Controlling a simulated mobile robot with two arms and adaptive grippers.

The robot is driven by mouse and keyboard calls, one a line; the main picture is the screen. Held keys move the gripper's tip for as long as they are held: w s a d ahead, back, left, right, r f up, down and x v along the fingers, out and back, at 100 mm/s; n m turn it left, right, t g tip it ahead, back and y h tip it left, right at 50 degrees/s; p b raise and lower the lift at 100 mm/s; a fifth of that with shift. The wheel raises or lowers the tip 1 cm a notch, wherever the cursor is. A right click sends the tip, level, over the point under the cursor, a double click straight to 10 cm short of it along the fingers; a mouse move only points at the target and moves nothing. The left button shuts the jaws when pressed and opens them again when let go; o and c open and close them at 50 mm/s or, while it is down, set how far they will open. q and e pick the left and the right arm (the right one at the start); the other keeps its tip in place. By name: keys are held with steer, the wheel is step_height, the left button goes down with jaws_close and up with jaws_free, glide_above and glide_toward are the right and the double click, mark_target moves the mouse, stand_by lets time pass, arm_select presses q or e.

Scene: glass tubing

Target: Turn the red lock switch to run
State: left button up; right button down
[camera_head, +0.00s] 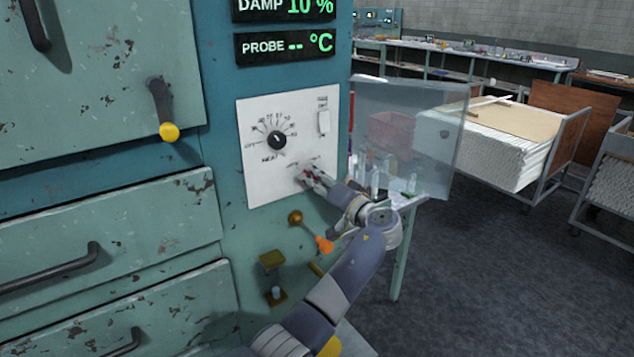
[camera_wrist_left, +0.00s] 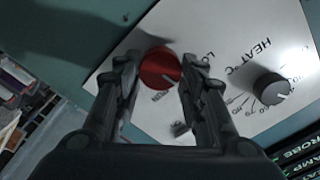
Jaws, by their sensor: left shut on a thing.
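The red lock switch (camera_wrist_left: 161,69) is a round red knob on the white control panel (camera_head: 262,185), near its lower right corner. In the head view it is mostly hidden behind my left gripper (camera_head: 310,178); only small red bits show. In the left wrist view the gripper (camera_wrist_left: 162,78) has a finger on each side of the knob and is shut on it. Partly hidden lettering starting "LO" stands beside the knob, with another small label by its lower edge. The knob's exact setting is hard to tell. My right gripper is out of view.
A black heat dial (camera_head: 277,140) and a white rocker switch (camera_head: 323,122) sit higher on the panel. A clear hinged cover (camera_head: 408,135) stands open to the right. Drawers with handles lie left.

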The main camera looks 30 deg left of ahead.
arm_select(q)
steer(key=m+p, duration=0.1)
steer(key=m, duration=0.3)
steer(key=shift+m, duration=0.3)
steer(key=m+p, duration=0.2)
steer(key=m, duration=0.1)
steer(key=shift+m, duration=0.3)
steer(key=shift+m+p, duration=0.75)
steer(key=shift+m, duration=0.45)
steer(key=shift+f, duration=0.1)
steer(key=o, duration=1.1)
steer(key=shift+w, duration=0.1)
steer(key=shift+d, duration=0.15)
steer(key=v, duration=1.1)
steer(key=shift+s+d+f, duration=0.1)
steer(key=shift+s+d, duration=0.1)
steer(key=shift+d, duration=0.15)
